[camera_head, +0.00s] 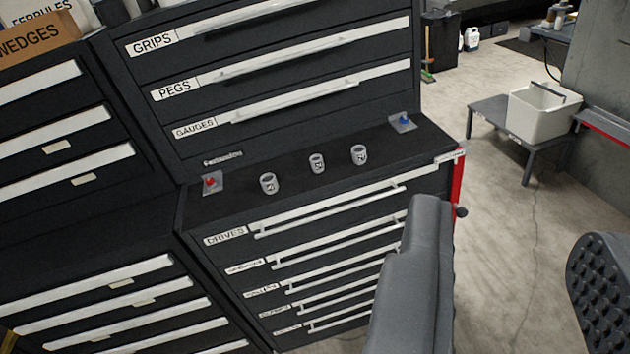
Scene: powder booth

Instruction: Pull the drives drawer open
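The drives drawer (320,225) is the top drawer of the lower black cabinet. Its label reads DRIVES (226,236) at the left end. A long pale bar handle (325,212) runs across its front. The drawer looks closed, flush with the drawers below. My gripper (500,290) is open, with its two fingers wide apart at the lower right. The left finger overlaps the right part of the lower drawers in the picture. The right finger, with a studded pad, is over the floor. Nothing is between them. I see no contact with the handle.
Three small metal sockets (317,163) stand on the cabinet's top ledge, between a red-knobbed plate (211,183) and a blue-knobbed plate (403,122). Upper drawers are labelled GRIPS, PEGS and GAUGES. A white bin (540,117) sits on a low table at right. Concrete floor (515,225) is clear beside the cabinet.

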